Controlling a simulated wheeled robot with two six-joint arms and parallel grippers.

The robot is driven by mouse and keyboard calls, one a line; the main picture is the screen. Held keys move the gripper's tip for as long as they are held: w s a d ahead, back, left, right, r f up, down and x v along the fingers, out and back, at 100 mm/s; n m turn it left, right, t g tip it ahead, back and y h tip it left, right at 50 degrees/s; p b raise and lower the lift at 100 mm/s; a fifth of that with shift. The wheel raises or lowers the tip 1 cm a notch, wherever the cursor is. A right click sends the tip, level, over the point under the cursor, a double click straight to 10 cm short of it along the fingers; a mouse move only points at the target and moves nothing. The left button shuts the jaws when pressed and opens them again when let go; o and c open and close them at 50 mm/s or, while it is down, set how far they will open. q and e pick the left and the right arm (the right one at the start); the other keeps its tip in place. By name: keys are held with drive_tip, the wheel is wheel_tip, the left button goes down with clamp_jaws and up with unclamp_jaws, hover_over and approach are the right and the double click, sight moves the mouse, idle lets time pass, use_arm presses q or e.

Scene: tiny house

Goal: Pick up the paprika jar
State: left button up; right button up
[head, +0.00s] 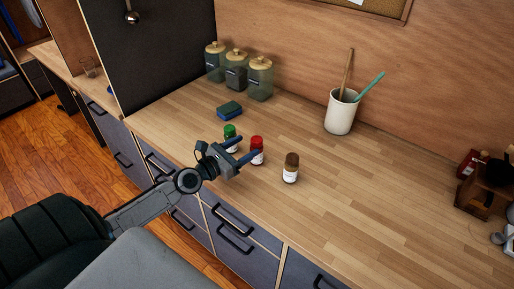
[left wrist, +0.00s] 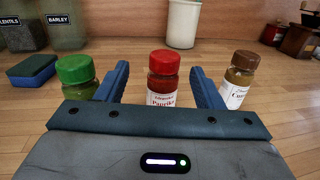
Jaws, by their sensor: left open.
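The paprika jar (head: 257,150) has a red lid and a white label and stands upright on the wooden counter. In the left wrist view the paprika jar (left wrist: 163,80) stands between the two blue fingers of my left gripper (left wrist: 162,88), its label facing me. My left gripper (head: 244,149) is open, with one finger on each side of the jar; whether they touch it I cannot tell. The lower part of the jar is hidden by the gripper body in the wrist view. My right gripper is not in view.
A green-lidded jar (left wrist: 76,76) stands close left of the fingers and a brown-lidded jar (left wrist: 239,78) close right. A blue and green sponge (head: 229,110), several glass canisters (head: 260,80) and a white utensil crock (head: 340,112) stand farther back. The counter's right part is mostly clear.

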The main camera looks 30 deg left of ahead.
sight(261, 139)
use_arm(q)
drive_tip(key=shift+w+d, duration=0.15)
drive_tip(key=shift+w, duration=0.45)
drive_tip(key=shift+w+d, duration=0.1)
drive_tip(key=shift+w, duration=0.2)
drive_tip(key=shift+p+x, duration=0.35)
drive_tip(key=shift+x, duration=0.6)
drive_tip(key=x, duration=0.3)
drive_tip(key=shift+d+f, duration=0.15)
drive_tip(key=shift+d, duration=0.15)
drive_tip(key=shift+w+f, duration=0.1)
drive_tip(key=shift+w, duration=0.1)
drive_tip(key=shift+s, duration=0.1)
drive_tip(key=shift+c, duration=0.9)
drive_tip(key=c, duration=0.9)
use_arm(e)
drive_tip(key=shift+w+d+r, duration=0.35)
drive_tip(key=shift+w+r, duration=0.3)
